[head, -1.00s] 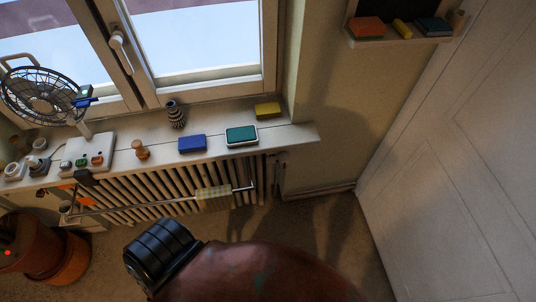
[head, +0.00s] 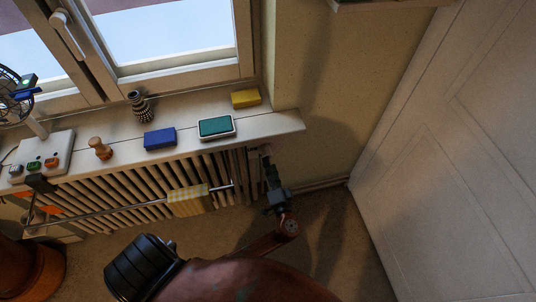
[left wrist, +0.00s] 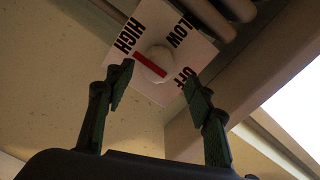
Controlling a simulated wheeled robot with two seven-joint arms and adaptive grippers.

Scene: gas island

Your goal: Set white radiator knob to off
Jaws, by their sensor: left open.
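The white radiator knob (left wrist: 160,54) is round, on a white label plate (left wrist: 183,28) marked HIGH, LOW and OFF. A red bar on the knob points toward HIGH. My left gripper (left wrist: 158,85) is open, its two dark fingers on either side of and below the knob in the left wrist view; I cannot tell whether they touch it. In the head view my left gripper (head: 270,172) reaches up to the right end of the radiator (head: 125,184), where the knob is not clearly seen. My right gripper is not in view.
The window sill (head: 285,122) overhangs the radiator and holds a blue box (head: 160,138), a green box (head: 216,127) and a yellow sponge (head: 245,98). A rail with a yellow checked cloth (head: 190,201) runs in front of the radiator. A white door (head: 450,170) stands at right.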

